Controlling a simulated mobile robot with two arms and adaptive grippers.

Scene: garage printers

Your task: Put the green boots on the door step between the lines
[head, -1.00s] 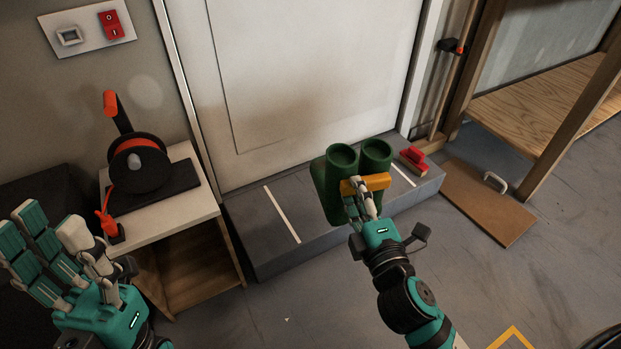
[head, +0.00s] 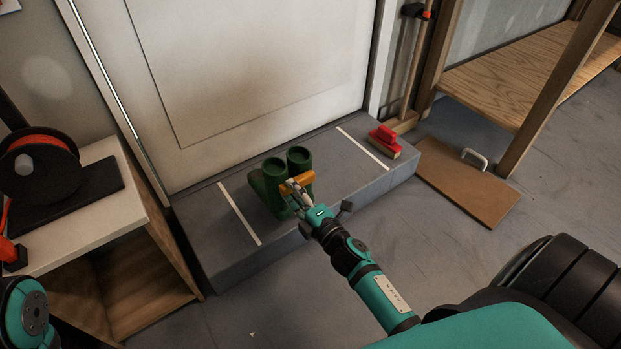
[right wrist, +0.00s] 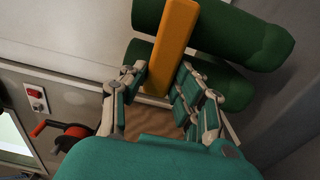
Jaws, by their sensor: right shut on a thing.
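The boots are over the grey door step (head: 335,165), between the left white line (head: 239,213) and the right white line (head: 362,147), closer to the left one. I cannot tell for sure whether their soles touch the step. My right gripper (head: 294,194) is shut on the boots at the orange bar. The right wrist view shows the bar (right wrist: 173,45) and boots (right wrist: 235,75) at its fingers. My left gripper is out of view.
A red brush (head: 384,141) lies on the step right of the right line. A brown board with a handle (head: 468,182) lies on the floor beyond. A small cabinet (head: 85,215) with a cable reel (head: 40,165) stands left. The white door (head: 240,75) is behind the step.

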